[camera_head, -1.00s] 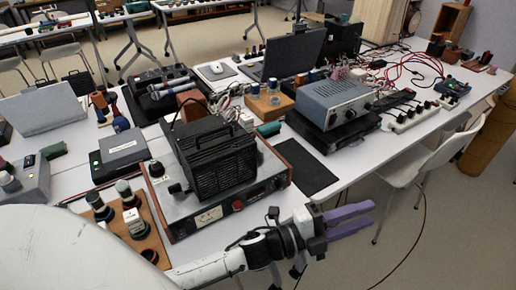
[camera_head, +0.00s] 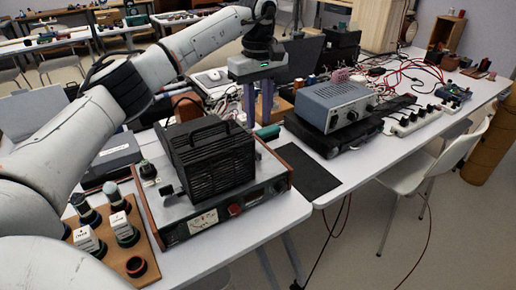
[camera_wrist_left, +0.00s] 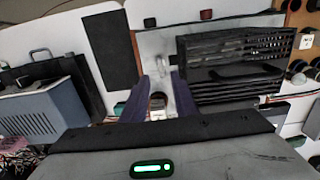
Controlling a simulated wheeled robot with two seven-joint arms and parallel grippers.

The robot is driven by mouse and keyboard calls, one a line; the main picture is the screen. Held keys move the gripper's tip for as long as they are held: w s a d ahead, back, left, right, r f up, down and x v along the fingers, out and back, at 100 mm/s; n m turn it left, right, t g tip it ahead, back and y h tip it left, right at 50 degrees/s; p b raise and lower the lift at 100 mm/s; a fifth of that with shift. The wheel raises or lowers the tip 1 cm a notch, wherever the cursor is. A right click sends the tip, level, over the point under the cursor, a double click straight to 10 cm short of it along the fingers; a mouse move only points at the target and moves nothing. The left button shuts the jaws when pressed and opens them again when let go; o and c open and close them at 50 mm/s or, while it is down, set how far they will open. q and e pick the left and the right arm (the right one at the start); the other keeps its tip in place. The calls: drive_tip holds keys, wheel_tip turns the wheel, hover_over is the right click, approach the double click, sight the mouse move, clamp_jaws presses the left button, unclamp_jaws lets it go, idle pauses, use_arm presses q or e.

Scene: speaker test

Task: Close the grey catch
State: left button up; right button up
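My left gripper (camera_head: 257,116) points down behind the black handled box (camera_head: 213,158), near the back right corner of the grey instrument (camera_head: 200,217) with a meter. Its two purple fingers are apart with a gap between them. The left wrist view also shows the open gripper (camera_wrist_left: 162,82), with the instrument's pale top (camera_wrist_left: 150,42) beyond its fingertips. I cannot tell whether this is the grey catch or how the catch stands. My right gripper is not in view.
A blue-grey power supply (camera_head: 338,104) stands on a black case to the right. A wooden board with jars (camera_head: 133,243) lies at the front left. A dark mat (camera_head: 303,172) lies right of the instrument. Cables and a power strip (camera_head: 417,121) crowd the right table.

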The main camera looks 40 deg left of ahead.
sight(258, 150)
use_arm(q)
wheel_tip(258, 150, down, 10)
drive_tip(key=shift+a, duration=0.1)
idle(0.4)
clamp_jaws()
